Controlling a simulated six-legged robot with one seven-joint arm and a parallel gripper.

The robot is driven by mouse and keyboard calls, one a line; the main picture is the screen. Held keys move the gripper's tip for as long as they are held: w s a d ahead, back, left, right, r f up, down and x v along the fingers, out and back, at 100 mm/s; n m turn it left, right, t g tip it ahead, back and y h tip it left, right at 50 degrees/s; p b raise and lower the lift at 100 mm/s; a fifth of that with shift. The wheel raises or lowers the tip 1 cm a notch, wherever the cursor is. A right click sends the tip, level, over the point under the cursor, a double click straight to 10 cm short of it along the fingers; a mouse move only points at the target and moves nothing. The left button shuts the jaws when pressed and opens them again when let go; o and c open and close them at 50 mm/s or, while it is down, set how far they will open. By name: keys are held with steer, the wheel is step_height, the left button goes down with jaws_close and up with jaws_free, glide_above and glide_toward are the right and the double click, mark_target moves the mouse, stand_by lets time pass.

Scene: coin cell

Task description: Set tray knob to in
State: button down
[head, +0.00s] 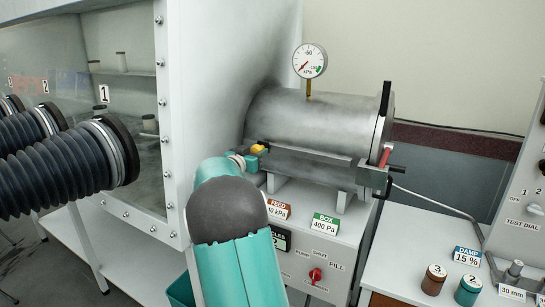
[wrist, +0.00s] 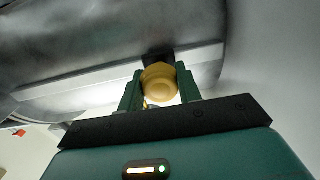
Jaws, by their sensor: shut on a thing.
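The tray knob (wrist: 160,86) is a round yellow knob, in the middle of the wrist view between the two green fingers. In the head view the yellow knob (head: 257,149) shows at the lower left end of the grey metal cylinder (head: 315,122), near the white cabinet wall. My gripper (wrist: 160,88) is shut on the knob, one finger on each side. In the head view my gripper (head: 249,157) is partly hidden by my teal arm. A dark mount shows behind the knob in the wrist view. The tray itself cannot be made out.
A pressure gauge (head: 309,61) stands on the cylinder, and a red-handled clamp (head: 382,160) sits at its right end. Below is a control box with a red knob (head: 315,275). Black glove ports (head: 70,155) are at left. Small jars (head: 434,279) stand on the right bench.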

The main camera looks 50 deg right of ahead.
steer(key=shift+w+a, duration=0.2)
steer(key=shift+w, duration=0.7)
steer(key=shift+w+a, duration=0.15)
steer(key=shift+w, duration=0.7)
steer(key=c, duration=1)
jaws_free()
steer(key=s+a, duration=0.2)
steer(key=a, duration=1.1)
steer(key=shift+s+a, duration=0.15)
steer(key=shift+a, duration=0.15)
